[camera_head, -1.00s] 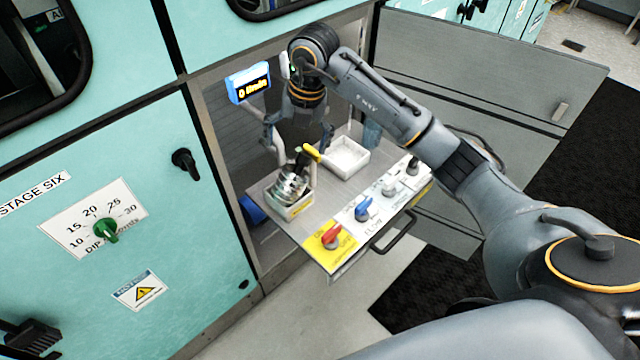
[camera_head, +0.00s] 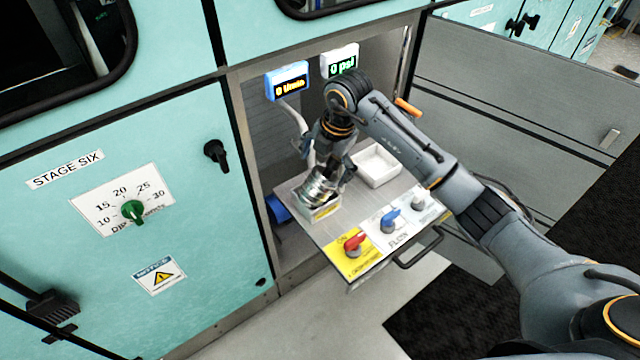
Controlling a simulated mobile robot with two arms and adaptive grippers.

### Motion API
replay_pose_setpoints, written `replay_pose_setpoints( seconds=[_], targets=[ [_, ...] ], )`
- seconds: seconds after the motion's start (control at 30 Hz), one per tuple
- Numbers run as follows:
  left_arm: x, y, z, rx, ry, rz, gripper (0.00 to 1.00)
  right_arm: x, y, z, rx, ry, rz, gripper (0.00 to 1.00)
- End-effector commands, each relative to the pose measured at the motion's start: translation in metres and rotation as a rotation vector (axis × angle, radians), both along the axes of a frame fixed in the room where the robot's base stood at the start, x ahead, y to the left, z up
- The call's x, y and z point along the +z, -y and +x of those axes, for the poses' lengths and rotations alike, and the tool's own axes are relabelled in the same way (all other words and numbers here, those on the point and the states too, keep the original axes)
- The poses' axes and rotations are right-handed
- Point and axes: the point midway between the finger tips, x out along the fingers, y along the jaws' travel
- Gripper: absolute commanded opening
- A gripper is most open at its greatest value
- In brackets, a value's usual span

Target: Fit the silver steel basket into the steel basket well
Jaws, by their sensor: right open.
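The silver steel basket (camera_head: 314,191) sits at the left of the pull-out metal shelf. It rests in or on a small white box with a yellow label (camera_head: 327,212), which looks like the well. The basket stands above the box rim and looks tilted; how deep it sits I cannot tell. My right gripper (camera_head: 332,172) is open and points down at the basket's upper right side, with its fingers close around its top. Whether they touch it is unclear. The gripper hides the basket's top and handle. My left gripper is not in view.
An empty white tray (camera_head: 376,166) lies right of the basket. Red (camera_head: 355,242) and blue (camera_head: 390,217) knobs stand along the shelf's front edge, above a dark handle. Blue (camera_head: 288,82) and white (camera_head: 340,62) displays stand behind. Cabinet walls enclose the bay's left side.

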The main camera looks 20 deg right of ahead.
Motion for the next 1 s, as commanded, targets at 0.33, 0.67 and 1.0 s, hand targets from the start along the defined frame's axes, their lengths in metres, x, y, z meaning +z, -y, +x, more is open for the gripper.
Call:
replay_pose_setpoints(
  seconds=[0.33,0.67,1.0],
  targets=[
    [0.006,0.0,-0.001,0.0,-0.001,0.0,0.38,-0.046,0.001,0.005,-0.001,-0.004,0.0,0.93],
    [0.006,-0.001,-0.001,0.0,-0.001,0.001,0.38,-0.051,0.001,0.007,0.0,-0.001,0.0,0.87],
    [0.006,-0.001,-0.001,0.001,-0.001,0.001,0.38,-0.05,0.001,0.007,0.0,0.0,0.0,0.2]
  ],
)
